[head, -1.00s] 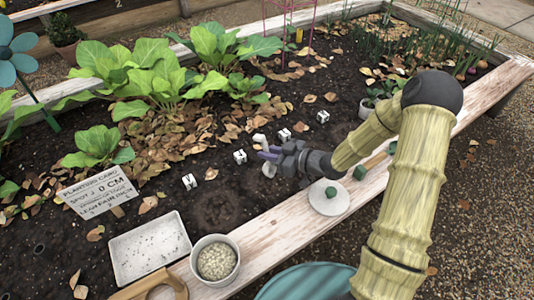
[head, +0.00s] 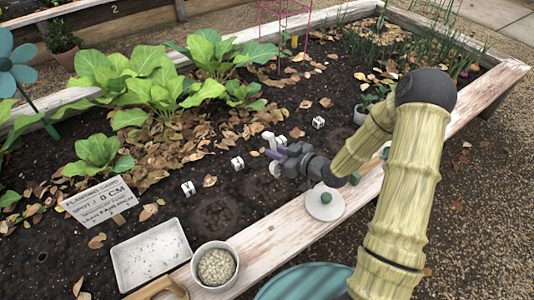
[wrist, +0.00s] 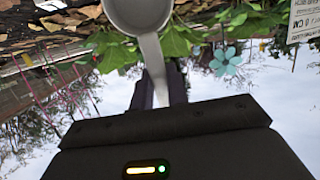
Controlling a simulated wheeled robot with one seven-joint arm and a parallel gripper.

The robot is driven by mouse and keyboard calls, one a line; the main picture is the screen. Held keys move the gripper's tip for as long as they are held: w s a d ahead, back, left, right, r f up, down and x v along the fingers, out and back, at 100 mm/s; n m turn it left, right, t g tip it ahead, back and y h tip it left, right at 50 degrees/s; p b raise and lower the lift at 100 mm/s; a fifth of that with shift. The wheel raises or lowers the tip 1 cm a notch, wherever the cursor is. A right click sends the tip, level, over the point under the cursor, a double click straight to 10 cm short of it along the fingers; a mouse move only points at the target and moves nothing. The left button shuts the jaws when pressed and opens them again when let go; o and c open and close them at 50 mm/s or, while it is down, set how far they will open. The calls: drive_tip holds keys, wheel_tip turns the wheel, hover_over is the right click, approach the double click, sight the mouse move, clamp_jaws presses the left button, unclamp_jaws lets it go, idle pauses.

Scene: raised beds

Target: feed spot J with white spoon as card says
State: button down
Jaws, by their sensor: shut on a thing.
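My gripper (head: 277,154) is shut on the white spoon (head: 274,168), above the soil among the marker cubes. In the wrist view the spoon's handle (wrist: 153,68) runs between the fingers, and its round bowl (wrist: 140,14) is cut by the top edge; I cannot see what is in it. The planting card (head: 100,201) stands at the left of the bed and reads "SPOT J" and "0 CM"; its smaller lines are unclear. White marker cubes (head: 188,188) stand in a row on the soil; their letters are too small to read. A bowl of pale pellets (head: 216,266) is at the front edge.
A white tray (head: 151,254) lies by the pellet bowl. A white saucer-like disc with a green knob (head: 326,198) rests on the wooden rim (head: 270,236) under my arm. Leafy plants (head: 150,80) and dry leaves fill the back left. Bare soil lies in front of the cubes.

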drive_tip(key=d+r+m+t+h+p, duration=0.4)
drive_tip(key=d+r+m+h+p, duration=0.1)
drive_tip(key=d, duration=0.7)
drive_tip(key=shift+w+d+m+t+h+p, duration=0.15)
drive_tip(key=shift+w+m+t+h+p, duration=0.3)
drive_tip(key=shift+m+h, duration=0.45)
drive_tip(key=shift+r, duration=0.1)
